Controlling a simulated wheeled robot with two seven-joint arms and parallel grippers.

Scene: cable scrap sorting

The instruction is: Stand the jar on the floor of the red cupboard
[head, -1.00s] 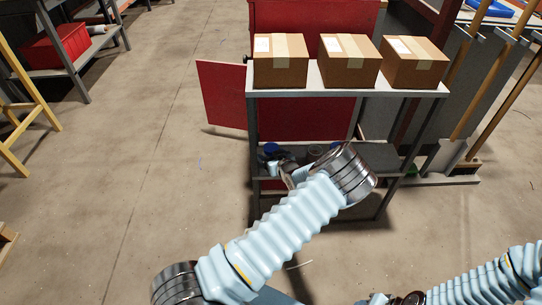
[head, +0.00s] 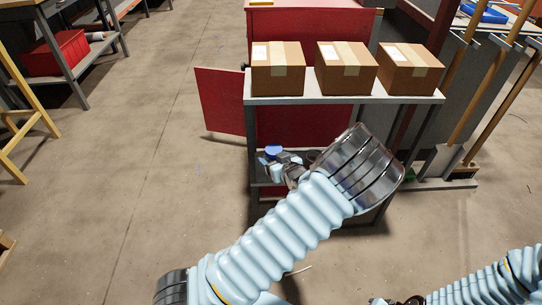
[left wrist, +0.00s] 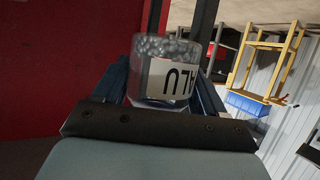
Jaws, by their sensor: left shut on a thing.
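The jar (left wrist: 172,72) is clear, filled with grey pieces, and has a white label reading ALU, upside down in the left wrist view. My left gripper (left wrist: 165,88) is shut on it, one finger on each side. In the head view a blue lid (head: 273,151) shows at my left gripper (head: 286,163), at the left end of the shelf unit; most of the jar is hidden there. The red cupboard (head: 305,30) stands behind the unit, its red door (head: 220,102) swung out to the left. Its floor is hidden.
A grey shelf unit (head: 345,99) with several cardboard boxes (head: 345,68) on top stands in front of the cupboard. Its lower shelf is largely covered by my left arm. Brooms (head: 490,85) stand on the right.

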